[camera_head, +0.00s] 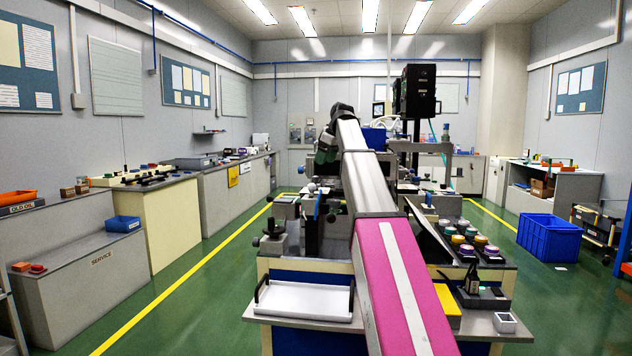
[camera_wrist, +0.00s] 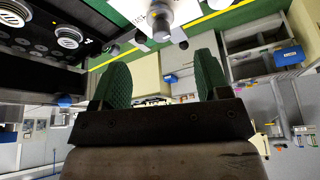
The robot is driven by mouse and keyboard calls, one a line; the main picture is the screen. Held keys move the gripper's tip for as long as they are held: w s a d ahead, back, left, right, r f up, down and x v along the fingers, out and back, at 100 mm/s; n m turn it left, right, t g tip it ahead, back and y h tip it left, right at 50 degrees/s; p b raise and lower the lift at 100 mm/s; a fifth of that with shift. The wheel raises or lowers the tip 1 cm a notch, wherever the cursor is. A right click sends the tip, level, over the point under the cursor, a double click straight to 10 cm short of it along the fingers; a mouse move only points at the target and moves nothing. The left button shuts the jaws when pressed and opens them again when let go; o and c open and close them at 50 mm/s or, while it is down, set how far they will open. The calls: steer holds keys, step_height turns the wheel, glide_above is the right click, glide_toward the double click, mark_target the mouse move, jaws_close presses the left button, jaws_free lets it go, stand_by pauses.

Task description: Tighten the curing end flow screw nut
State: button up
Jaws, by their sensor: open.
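My gripper (camera_wrist: 160,72) shows in the wrist view with its two green ridged fingers spread apart and nothing between them. In the camera_head view my gripper (camera_head: 325,152) is small and dark at the end of my arm, above the middle workbench (camera_head: 268,262). In the wrist view a grey metal cylindrical knob (camera_wrist: 162,18) stands at the top, beyond the fingertips and apart from them. I cannot tell for sure whether it is the curing end flow screw nut. My arm hides part of the bench in the camera_head view.
A white tray (camera_head: 304,299) lies on the bench's near left, with several round parts (camera_head: 470,248) on its right. A black box-like unit (camera_head: 416,92) rises behind my arm. A blue crate (camera_head: 548,237) stands on the floor at right. Green floor is clear left of the bench.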

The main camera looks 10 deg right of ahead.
mark_target(317, 180)
steer(key=x, duration=0.9)
steer(key=shift+a+f, duration=0.1)
steer(key=shift+f, duration=0.3)
steer(key=c, duration=0.9)
